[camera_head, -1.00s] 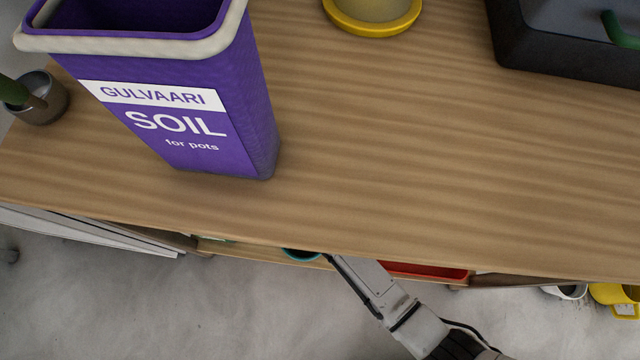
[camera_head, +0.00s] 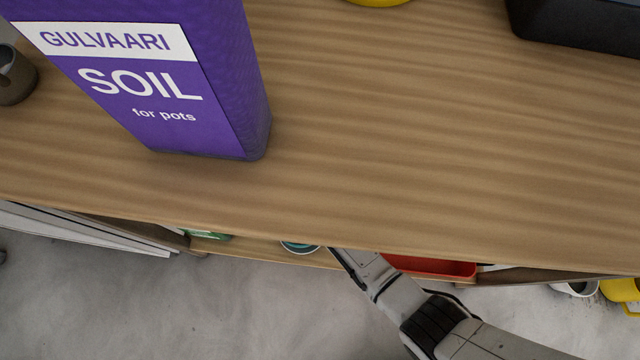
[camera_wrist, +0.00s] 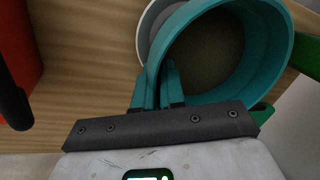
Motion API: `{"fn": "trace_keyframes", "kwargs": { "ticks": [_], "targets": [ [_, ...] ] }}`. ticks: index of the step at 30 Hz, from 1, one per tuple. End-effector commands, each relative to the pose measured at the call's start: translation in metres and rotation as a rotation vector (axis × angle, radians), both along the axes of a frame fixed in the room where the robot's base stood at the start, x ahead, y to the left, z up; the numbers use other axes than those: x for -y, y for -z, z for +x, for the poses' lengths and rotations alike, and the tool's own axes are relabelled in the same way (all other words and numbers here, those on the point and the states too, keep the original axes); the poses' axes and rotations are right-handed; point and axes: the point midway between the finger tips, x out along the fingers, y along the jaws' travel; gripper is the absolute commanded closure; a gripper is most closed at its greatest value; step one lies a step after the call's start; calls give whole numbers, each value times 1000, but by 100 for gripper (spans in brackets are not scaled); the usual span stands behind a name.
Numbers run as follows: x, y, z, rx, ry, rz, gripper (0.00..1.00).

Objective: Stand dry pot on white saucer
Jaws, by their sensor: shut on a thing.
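A teal pot (camera_wrist: 262,75) with brownish soil inside fills the upper right of the wrist view. My gripper (camera_wrist: 160,80) is shut on the pot's near left wall at the rim. A white saucer (camera_wrist: 147,28) shows as a pale curved rim behind and left of the pot, partly covered by it. I cannot tell whether the pot's base touches the saucer. In the head view a small part of the teal pot (camera_head: 298,245) shows on the shelf under the tabletop edge, with a white rim beside it. My gripper is hidden there by the tabletop.
The wooden tabletop (camera_head: 400,150) overhangs the lower shelf. A red tray (camera_head: 432,267) lies right of the pot, and green things (camera_head: 207,235) lie left. The wrist view shows green objects (camera_wrist: 305,55) close on the right. A purple soil bin (camera_head: 200,80) stands on top.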

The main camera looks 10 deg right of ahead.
Motion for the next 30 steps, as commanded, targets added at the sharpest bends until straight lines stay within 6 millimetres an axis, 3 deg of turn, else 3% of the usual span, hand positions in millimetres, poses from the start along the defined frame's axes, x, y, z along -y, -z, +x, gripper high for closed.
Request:
{"fn": "trace_keyframes", "kwargs": {
  "ticks": [4, 5, 12, 22, 30],
  "targets": [
    [0, 2, 1, 1, 0, 1, 100],
    [0, 2, 0, 0, 0, 0, 89],
    [0, 2, 0, -1, 0, 0, 66],
    [0, -4, 0, 0, 0, 0, 65],
    [9, -51, 1, 2, 1, 0, 65]
  ]
}}
